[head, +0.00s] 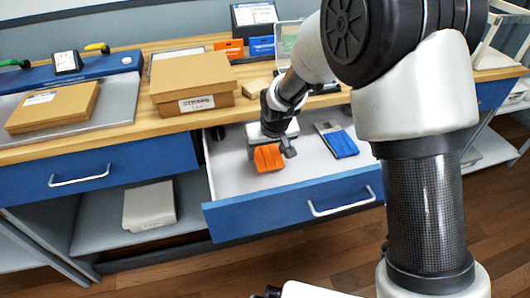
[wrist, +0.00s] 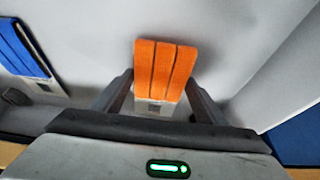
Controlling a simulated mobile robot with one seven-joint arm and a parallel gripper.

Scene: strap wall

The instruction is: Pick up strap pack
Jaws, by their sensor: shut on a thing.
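An orange strap pack (head: 268,157) is between the fingers of my gripper (head: 271,150), inside the open drawer (head: 230,178). In the wrist view the orange strap pack (wrist: 164,70) shows three orange bands above a pale card end, with a finger of my gripper (wrist: 160,105) on each side. The gripper is shut on it. I cannot tell whether the pack touches the drawer floor. A blue strap pack (head: 341,143) with a grey card lies in the drawer to the right; it also shows at the left of the wrist view (wrist: 22,48).
The drawer's blue front (head: 290,207) stands out from the wooden counter (head: 130,115). A cardboard box (head: 193,82) sits on the counter above the drawer, with a flat box (head: 53,107) farther left. Another box (head: 149,205) is on the shelf below. The drawer floor around the packs is mostly clear.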

